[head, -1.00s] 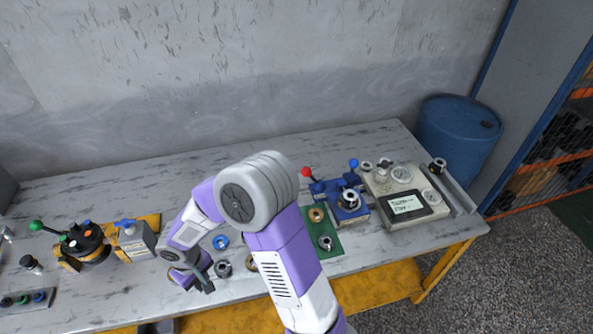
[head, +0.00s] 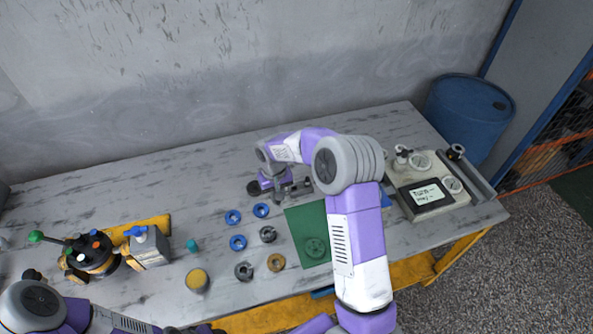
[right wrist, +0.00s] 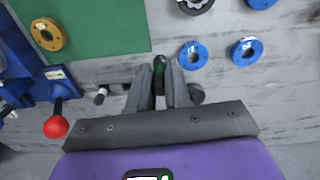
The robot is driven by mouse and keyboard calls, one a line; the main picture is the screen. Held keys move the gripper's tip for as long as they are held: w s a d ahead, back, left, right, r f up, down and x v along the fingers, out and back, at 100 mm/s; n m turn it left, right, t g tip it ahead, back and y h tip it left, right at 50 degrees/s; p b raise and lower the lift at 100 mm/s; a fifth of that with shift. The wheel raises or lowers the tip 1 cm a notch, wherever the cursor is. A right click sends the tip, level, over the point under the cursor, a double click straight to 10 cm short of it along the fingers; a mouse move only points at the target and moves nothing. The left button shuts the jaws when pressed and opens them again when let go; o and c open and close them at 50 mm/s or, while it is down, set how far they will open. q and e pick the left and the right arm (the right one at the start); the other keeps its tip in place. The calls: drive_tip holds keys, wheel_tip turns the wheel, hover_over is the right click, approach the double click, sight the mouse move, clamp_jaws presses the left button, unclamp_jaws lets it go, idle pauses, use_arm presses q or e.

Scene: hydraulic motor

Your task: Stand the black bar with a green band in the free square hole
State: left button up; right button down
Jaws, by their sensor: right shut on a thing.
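In the right wrist view my right gripper (right wrist: 160,85) is shut on a black bar with a green band (right wrist: 160,66), which sticks out beyond the fingertips. In the head view my right gripper (head: 279,192) is low over the far middle of the table, and the bar in it is too small to make out. Other small dark parts (head: 305,184) are close to it, and a short dark peg (right wrist: 100,97) is left of the fingers in the wrist view. I cannot make out the free square hole. My left gripper (head: 190,329) is at the bottom edge, mostly cut off.
A gauge unit (head: 430,212) stands right. A red-knobbed lever (right wrist: 56,126) is near my right gripper. A black turret (head: 90,255) stands left.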

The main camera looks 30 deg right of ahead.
drive_tip(key=shift+m, duration=0.9)
drive_tip(key=shift+w+d+f+b, duration=0.45)
drive_tip(key=shift+w+d+f, duration=0.4)
drive_tip(key=shift+d, duration=0.75)
drive_tip(key=shift+w+d+f+b, duration=0.5)
drive_tip(key=shift+w+d, duration=0.6)
drive_tip(key=shift+d, duration=0.55)
drive_tip(key=shift+w+d+f+b, duration=0.4)
drive_tip(key=shift+w+d+f, duration=0.45)
drive_tip(key=shift+d, duration=0.75)
drive_tip(key=shift+w+r, duration=0.1)
drive_tip(key=shift+w, duration=0.05)
drive_tip(key=shift+a, duration=0.1)
drive_tip(key=shift+f+b, duration=0.6)
drive_tip(key=shift+f, duration=0.7)
drive_tip(key=c, duration=0.6)
unclamp_jaws()
drive_tip(key=shift+r+p, duration=2.35)
drive_tip(key=shift+r, duration=1.2)
